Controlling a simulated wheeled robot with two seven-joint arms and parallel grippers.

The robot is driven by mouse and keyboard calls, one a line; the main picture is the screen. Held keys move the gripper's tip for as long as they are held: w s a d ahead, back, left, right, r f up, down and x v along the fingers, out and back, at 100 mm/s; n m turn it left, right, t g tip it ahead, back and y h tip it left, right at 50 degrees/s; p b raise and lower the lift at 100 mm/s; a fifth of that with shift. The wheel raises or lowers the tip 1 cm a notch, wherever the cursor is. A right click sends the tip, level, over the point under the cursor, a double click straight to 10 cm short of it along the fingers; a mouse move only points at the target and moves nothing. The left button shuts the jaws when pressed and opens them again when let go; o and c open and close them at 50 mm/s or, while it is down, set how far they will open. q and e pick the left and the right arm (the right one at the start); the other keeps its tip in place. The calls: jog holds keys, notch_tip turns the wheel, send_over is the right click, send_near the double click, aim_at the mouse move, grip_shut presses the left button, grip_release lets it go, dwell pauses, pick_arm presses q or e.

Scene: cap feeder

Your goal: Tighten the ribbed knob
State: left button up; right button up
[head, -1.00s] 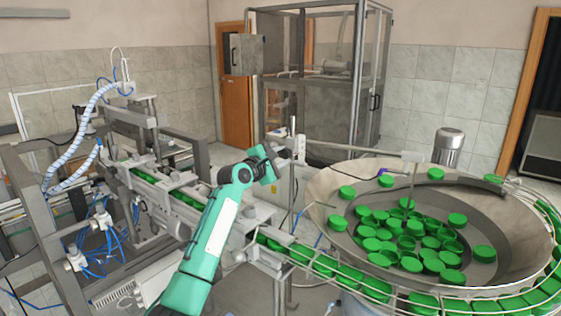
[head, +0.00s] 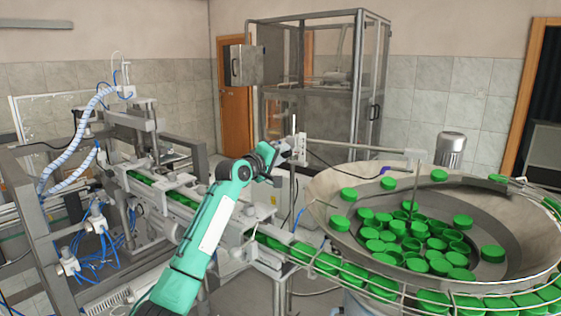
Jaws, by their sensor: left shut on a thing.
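My left arm, green and black, reaches up from the bottom of the head view. Its left gripper (head: 291,149) is small in the picture, beside a thin upright post (head: 294,128) between the conveyor and the bowl. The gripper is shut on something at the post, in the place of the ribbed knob. The knob itself is hidden by the fingers or too small to make out, so its ribs and seating do not show. My right gripper is not in view.
A large round feeder bowl (head: 326,190) with many green caps stands at the right. A cap chute (head: 270,242) curves along its front. The conveyor frame (head: 45,220) with hoses is at the left. A glazed metal cabinet (head: 335,110) stands behind.

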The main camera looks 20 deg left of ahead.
pick_arm(q)
jog(key=shift+m+b, duration=1.6)
jog(key=shift+m, duration=4)
jog(key=o, duration=1)
jog(key=shift+r, duration=0.15)
